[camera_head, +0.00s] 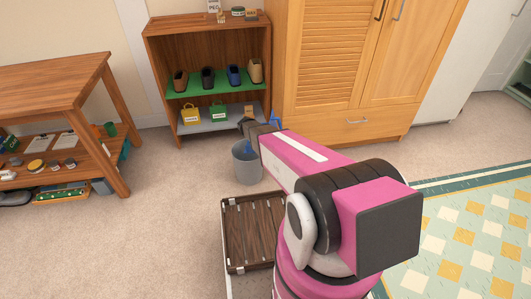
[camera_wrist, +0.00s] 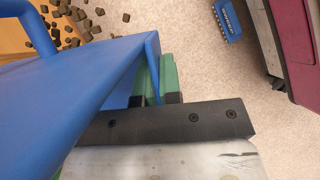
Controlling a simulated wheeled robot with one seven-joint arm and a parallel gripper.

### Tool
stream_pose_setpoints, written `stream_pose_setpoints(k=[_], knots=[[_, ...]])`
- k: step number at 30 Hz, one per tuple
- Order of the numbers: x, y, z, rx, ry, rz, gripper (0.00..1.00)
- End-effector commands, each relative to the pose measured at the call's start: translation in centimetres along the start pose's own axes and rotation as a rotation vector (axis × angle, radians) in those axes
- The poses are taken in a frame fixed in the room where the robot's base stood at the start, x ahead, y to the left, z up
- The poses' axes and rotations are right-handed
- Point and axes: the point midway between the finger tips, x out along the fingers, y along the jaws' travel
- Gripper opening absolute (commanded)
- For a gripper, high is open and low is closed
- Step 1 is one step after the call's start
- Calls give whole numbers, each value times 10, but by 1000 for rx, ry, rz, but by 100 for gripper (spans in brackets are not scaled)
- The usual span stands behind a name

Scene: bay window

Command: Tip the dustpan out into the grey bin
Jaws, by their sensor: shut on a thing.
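The blue dustpan (camera_wrist: 75,85) fills the left of the wrist view, tilted, with a loop (camera_wrist: 38,25) at top left. My gripper (camera_wrist: 158,78) is shut on it, its green pads against a blue edge. Many small brown chunks (camera_wrist: 72,20) show loose beyond the pan; I cannot tell whether they are falling or lying. In the head view my gripper (camera_head: 250,126) is beside and above the grey bin (camera_head: 246,165), which stands upright on the carpet. Only bits of blue (camera_head: 276,116) show there; my arm hides the rest. The inside of the bin is mostly hidden.
A wooden shelf (camera_head: 207,27) with shoes and small boxes and a wooden cabinet (camera_head: 345,50) stand behind the bin. A workbench (camera_head: 55,77) is at left. A slatted wooden tray (camera_head: 250,235) is nearer. A blue item (camera_wrist: 227,20) lies on the carpet.

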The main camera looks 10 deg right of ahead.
Motion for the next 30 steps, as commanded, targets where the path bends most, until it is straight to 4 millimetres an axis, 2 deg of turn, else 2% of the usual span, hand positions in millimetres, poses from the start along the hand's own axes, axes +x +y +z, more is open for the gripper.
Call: stream_pose_setpoints(k=[3, 6, 30], knots=[[16, -1, -10, -10, 1, 4, 0], [20, -2, -14, -14, -3, 7, 0], [-2, -1, -12, -13, -172, 9, 0]])
